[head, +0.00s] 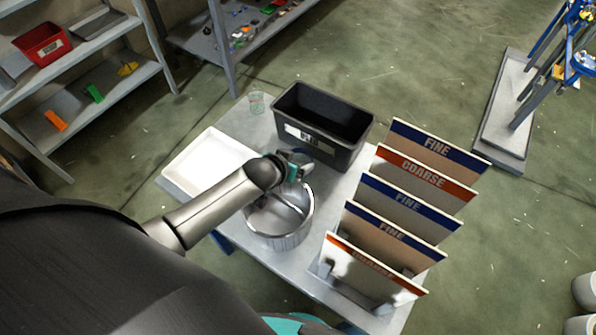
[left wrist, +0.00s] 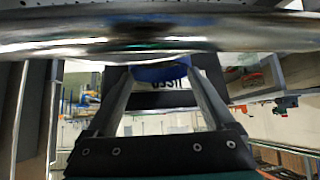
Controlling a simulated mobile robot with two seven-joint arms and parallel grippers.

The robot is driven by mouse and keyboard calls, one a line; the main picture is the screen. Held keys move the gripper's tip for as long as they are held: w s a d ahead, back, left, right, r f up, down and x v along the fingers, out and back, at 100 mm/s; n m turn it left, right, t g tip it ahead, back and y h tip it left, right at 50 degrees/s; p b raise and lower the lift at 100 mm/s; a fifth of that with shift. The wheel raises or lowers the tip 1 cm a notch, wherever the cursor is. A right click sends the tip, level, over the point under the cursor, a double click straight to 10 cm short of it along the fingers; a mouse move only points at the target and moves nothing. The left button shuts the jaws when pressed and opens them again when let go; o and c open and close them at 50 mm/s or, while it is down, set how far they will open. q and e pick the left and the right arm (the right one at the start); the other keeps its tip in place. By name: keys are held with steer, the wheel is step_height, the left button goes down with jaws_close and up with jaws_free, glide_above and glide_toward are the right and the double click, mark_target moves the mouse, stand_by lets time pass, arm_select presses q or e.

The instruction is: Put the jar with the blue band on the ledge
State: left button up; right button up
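My left gripper (head: 300,167) is over the table, at the far rim of a steel pot (head: 280,240) and in front of a black bin. In the head view the jar is mostly hidden by the gripper. A shiny metal surface covers the top of the wrist view and hides part of the jar. I cannot make out the ledge for certain. My right gripper is not in view.
The black bin (head: 352,158) stands just beyond the gripper. A white tray (head: 190,150) lies to its left, and a small clear glass (head: 257,103) stands at the back. Several upright FINE and COARSE panels (head: 395,210) crowd the table's right side. Shelves (head: 140,75) stand at upper left.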

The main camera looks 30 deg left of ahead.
arm_select(q)
jaws_close()
stand_by(0.5)
steer(key=shift+r, duration=0.15)
